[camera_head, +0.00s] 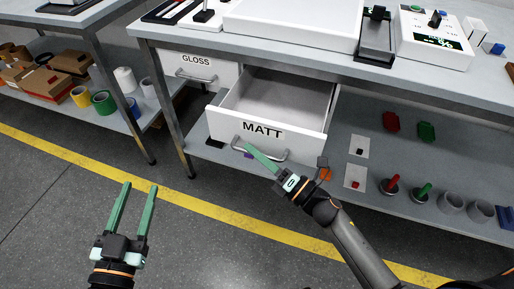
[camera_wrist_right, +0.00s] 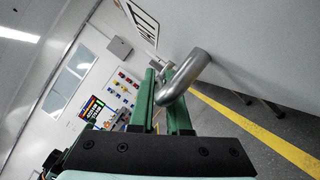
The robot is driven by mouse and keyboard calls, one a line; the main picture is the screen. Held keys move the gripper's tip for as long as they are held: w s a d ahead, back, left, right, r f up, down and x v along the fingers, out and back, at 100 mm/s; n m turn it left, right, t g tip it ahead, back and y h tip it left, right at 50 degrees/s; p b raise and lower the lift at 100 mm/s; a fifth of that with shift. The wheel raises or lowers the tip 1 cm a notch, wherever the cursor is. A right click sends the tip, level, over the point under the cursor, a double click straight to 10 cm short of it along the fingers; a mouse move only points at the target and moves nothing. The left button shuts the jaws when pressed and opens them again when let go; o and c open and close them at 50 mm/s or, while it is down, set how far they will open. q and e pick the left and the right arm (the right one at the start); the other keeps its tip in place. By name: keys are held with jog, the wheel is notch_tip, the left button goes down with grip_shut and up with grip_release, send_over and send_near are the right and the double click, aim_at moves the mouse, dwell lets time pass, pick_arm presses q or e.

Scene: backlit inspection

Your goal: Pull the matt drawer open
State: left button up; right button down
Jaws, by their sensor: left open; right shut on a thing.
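The drawer labelled MATT (camera_head: 228,123) stands pulled out from under the bench, and its empty inside shows in the head view. Its silver bar handle (camera_head: 240,147) is on the front below the label. My right gripper (camera_head: 250,151) is shut on this handle; the handle (camera_wrist_right: 187,75) shows large between the green fingers in the right wrist view. My left gripper (camera_head: 137,192) is open and empty, low at the left over the floor, well apart from the drawer.
The drawer labelled GLOSS (camera_head: 190,68) is closed, left of the matt one. The bench top (camera_head: 300,62) carries a white panel and a device with a display (camera_head: 437,38). A lower shelf (camera_head: 440,222) holds red and green parts and cups. Floor before the bench is clear.

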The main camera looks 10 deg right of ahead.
jog(key=c, duration=0.9)
grip_release()
jog(key=v, duration=1.2)
jog(key=shift+s+d, duration=0.2)
jog(key=shift+s, duration=0.05)
